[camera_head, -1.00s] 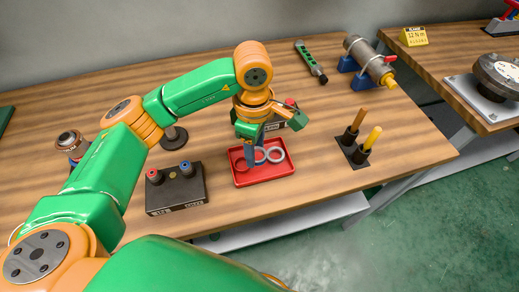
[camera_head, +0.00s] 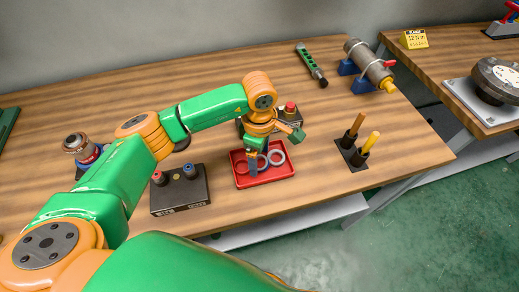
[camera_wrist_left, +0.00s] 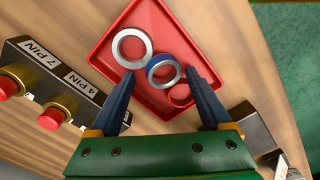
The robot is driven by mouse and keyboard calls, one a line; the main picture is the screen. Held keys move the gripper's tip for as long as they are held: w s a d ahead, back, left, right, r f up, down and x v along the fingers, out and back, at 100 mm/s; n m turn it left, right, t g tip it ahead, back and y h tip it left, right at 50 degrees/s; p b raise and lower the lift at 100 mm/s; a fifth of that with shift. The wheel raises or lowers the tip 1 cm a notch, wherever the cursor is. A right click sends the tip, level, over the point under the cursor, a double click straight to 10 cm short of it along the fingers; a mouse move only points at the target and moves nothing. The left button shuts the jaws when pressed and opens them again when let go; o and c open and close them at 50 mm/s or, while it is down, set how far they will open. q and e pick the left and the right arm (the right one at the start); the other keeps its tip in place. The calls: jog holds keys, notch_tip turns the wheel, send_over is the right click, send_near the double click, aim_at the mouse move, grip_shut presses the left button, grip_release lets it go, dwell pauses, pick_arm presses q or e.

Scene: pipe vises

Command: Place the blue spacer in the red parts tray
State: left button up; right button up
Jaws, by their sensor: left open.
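The red parts tray (camera_head: 284,175) lies on the wooden bench in the head view; it also fills the upper middle of the left wrist view (camera_wrist_left: 190,25). The blue spacer (camera_wrist_left: 163,70) is a ring with a pale top, inside the tray between a silver ring (camera_wrist_left: 132,49) and a red ring (camera_wrist_left: 180,96). It also shows in the head view (camera_head: 263,161). My left gripper (camera_wrist_left: 160,77) is open, its blue fingers on either side of the blue spacer in the picture, without visible grip. In the head view my left gripper (camera_head: 253,160) is over the tray. My right gripper is not in view.
A black box (camera_head: 180,190) with red and blue knobs stands left of the tray. Another box (camera_head: 290,116) stands behind. A holder (camera_head: 356,155) with two upright handles is at right; a clamped pipe (camera_head: 370,65) is behind. Bare bench lies between tray and holder.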

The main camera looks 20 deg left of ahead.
pick_arm(q)
notch_tip(320, 180, up, 12)
jog(key=b, duration=0.1)
jog(key=shift+b, duration=0.4)
jog(key=shift+f, duration=0.1)
